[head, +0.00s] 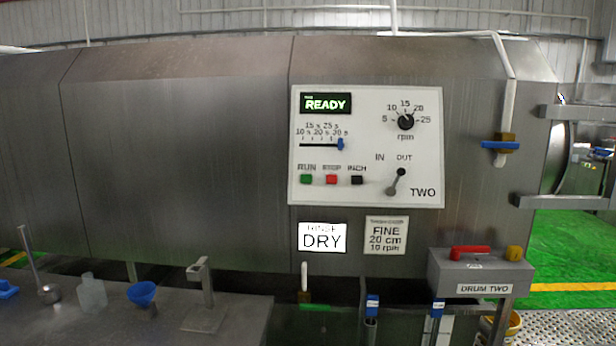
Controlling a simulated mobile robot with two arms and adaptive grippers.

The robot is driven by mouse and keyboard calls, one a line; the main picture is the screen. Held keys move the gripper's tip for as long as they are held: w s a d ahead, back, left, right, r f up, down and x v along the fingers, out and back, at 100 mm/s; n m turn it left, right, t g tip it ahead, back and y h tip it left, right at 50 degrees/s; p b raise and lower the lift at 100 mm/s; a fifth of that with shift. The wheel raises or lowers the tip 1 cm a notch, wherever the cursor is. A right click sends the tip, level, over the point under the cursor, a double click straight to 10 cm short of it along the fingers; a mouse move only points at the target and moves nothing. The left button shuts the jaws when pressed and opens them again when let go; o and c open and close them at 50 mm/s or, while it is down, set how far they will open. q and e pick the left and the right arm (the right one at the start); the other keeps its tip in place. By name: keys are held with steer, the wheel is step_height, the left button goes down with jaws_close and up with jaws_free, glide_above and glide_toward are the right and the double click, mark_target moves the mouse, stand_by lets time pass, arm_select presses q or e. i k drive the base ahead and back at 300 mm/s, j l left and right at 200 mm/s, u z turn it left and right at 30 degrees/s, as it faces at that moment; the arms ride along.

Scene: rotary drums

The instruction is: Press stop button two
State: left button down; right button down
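The control panel labelled TWO (430,160) is a white plate on the front of a large grey metal drum housing. Its red STOP button (331,180) sits low on the panel, between the green RUN button (306,179) and the black INCH button (357,180). The panel's display (325,103) reads READY in green. A slider with a blue handle (340,144) is at the right end of its scale. The rpm knob (406,121) is at upper right, and the IN/OUT lever (396,182) is below it. Neither gripper shows in the head view.
A grey box labelled DRUM TWO (440,272) with a red handle juts out at lower right. A metal bench (240,310) at lower left carries a bottle (92,292), a blue funnel (142,293) and a ladle (48,292). Nothing stands in front of the panel.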

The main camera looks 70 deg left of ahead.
mark_target(330, 179)
steer(key=i+u, duration=0.3)
steer(key=u, duration=0.2)
steer(key=i+u, duration=0.3)
steer(key=u, duration=0.15)
steer(key=i+l+u, duration=0.2)
steer(key=u, duration=0.3)
steer(key=i+l+u, duration=0.3)
steer(key=u, duration=0.2)
steer(key=i+l+u, duration=0.15)
steer(key=l+u, duration=0.3)
steer(key=i+l+u, duration=0.2)
steer(key=l+u, duration=0.2)
steer(key=l, duration=0.15)
steer(key=i+l+u, duration=0.15)
steer(key=l+u, duration=0.2)
steer(key=l, duration=0.25)
steer(key=l+u, duration=0.4)
steer(key=l, duration=0.25)
